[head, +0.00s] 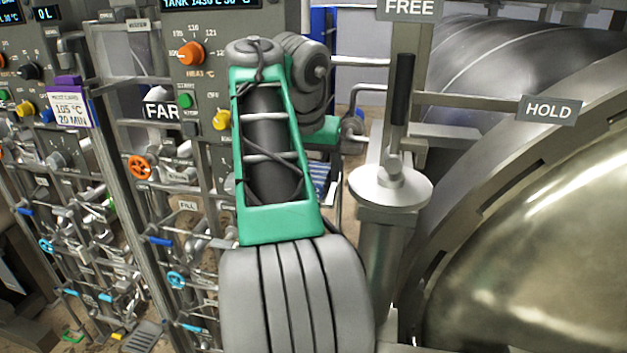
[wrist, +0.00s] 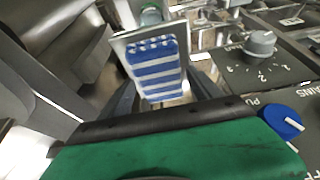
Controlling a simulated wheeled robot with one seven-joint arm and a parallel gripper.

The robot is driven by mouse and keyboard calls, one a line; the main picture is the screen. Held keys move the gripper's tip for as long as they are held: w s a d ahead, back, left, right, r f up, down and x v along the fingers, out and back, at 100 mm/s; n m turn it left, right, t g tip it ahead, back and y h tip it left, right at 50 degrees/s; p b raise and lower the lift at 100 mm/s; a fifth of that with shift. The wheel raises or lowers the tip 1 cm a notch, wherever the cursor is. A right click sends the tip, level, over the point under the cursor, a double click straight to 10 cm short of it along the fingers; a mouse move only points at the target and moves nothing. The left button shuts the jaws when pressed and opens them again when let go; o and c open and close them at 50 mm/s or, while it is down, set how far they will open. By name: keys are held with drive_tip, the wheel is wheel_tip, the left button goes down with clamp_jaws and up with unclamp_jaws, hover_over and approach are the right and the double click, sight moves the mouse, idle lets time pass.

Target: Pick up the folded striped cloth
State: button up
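The folded blue-and-white striped cloth (wrist: 154,68) lies on a pale flat tray or shelf (wrist: 119,40) in the upper middle of the wrist view. In the head view only a small piece of the blue-striped cloth (head: 321,178) shows beside my arm, which hides the rest. My gripper (wrist: 164,84) shows in the wrist view as dark fingers standing apart, one to each side of the cloth's near end. It is open, and nothing shows held in it. Contact with the cloth cannot be told. My arm hides the gripper in the head view.
A control panel with an orange dial (head: 190,53) and pipework stands on the left. The large metal vessel (head: 540,240) and a post with a dark lever (head: 402,88) stand on the right. In the wrist view, a panel with a blue knob (wrist: 284,121) is close on the right.

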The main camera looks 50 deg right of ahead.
drive_tip(key=c, duration=1.1)
drive_tip(key=shift+c, duration=0.2)
drive_tip(key=shift+a+r+p, duration=0.2)
drive_tip(key=shift+r+p, duration=0.3)
wheel_tip(320, 180, up, 7)
drive_tip(key=p, duration=0.6)
drive_tip(key=shift+s+f, duration=0.1)
drive_tip(key=shift+f, duration=0.05)
drive_tip(key=s+a+p, duration=0.2)
drive_tip(key=s+a, duration=0.2)
drive_tip(key=a, duration=0.5)
drive_tip(key=s+a+p, duration=0.2)
drive_tip(key=s+a, duration=0.1)
drive_tip(key=a, duration=0.6)
drive_tip(key=shift+s+f, duration=0.35)
drive_tip(key=shift+s, duration=0.05)
